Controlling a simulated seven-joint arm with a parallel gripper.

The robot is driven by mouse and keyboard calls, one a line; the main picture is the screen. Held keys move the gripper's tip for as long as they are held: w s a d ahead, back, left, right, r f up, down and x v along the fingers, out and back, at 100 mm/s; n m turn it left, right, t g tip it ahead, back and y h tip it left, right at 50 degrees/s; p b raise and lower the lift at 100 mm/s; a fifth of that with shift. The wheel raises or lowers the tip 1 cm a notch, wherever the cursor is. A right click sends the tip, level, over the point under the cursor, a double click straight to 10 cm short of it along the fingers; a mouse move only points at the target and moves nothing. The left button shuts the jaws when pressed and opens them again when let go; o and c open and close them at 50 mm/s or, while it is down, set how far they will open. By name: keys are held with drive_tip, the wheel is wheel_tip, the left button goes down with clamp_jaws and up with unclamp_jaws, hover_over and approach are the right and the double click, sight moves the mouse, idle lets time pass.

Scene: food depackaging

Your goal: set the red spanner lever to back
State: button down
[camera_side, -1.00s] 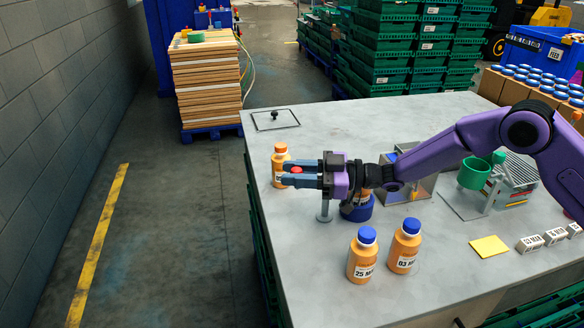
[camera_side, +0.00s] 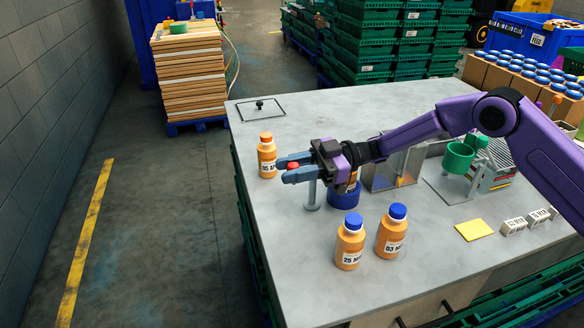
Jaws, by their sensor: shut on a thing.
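The red spanner lever (camera_side: 293,166) shows only as a small red knob between the fingers of my gripper (camera_side: 287,170). My gripper is shut on it, with its blue-grey fingers pointing left. A grey post (camera_side: 312,194) with a round foot stands on the table just below the gripper. The rest of the lever is hidden by the fingers and the gripper body.
An orange-capped bottle (camera_side: 267,155) stands just left of the fingertips. Two blue-capped bottles (camera_side: 351,243) (camera_side: 392,232) stand in front. A clear-sided box (camera_side: 392,172), a green cup on a stand (camera_side: 458,157) and a yellow note (camera_side: 475,230) are to the right.

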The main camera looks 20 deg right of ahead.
drive_tip(key=shift+r, duration=0.1)
drive_tip(key=c, duration=0.9)
unclamp_jaws()
drive_tip(key=shift+d, duration=0.1)
drive_tip(key=d, duration=0.5)
wheel_tip(320, 180, up, 7)
drive_tip(key=shift+w+a, duration=0.15)
